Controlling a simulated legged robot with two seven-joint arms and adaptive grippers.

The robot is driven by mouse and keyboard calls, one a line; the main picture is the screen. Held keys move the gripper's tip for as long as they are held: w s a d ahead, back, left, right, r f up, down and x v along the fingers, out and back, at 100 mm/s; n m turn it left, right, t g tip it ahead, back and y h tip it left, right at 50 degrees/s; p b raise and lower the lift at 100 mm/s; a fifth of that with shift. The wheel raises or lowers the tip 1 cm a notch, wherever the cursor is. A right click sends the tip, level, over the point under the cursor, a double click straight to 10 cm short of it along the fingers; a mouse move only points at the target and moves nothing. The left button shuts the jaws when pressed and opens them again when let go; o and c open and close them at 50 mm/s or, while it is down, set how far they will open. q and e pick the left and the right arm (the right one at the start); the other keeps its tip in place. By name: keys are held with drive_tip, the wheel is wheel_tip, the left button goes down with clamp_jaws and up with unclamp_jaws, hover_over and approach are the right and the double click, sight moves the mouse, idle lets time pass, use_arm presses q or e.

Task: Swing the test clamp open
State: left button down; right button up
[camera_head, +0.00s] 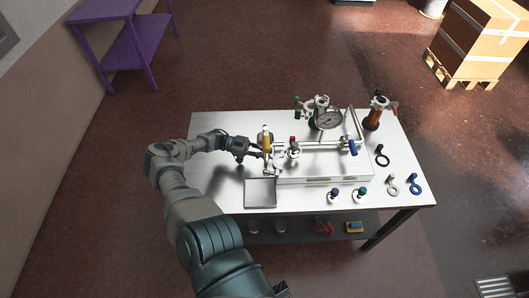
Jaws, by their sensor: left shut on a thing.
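The test rig (325,165) stands on a white table, with a horizontal metal pipe (322,145) along its top. A fitting with an upright yellow handle (266,138) is at the pipe's left end. My left gripper (261,152) reaches in from the left and is shut on a small metal part at this end, which appears to be the test clamp. The part is small and partly hidden by the fingers, so how far the clamp is open cannot be told. My right gripper is not in view.
A square metal tray (260,193) lies just in front of my left gripper. A pressure gauge (328,118) and an orange-brown bottle-like item (376,112) stand behind the rig. Rings, including a black one (382,156), lie at the right. A purple shelf (125,45) and a boxed pallet (480,40) stand farther off.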

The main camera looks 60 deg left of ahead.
use_arm(q)
drive_tip(key=c, duration=1.1)
unclamp_jaws()
drive_tip(key=v, duration=1.2)
drive_tip(key=shift+f, duration=0.2)
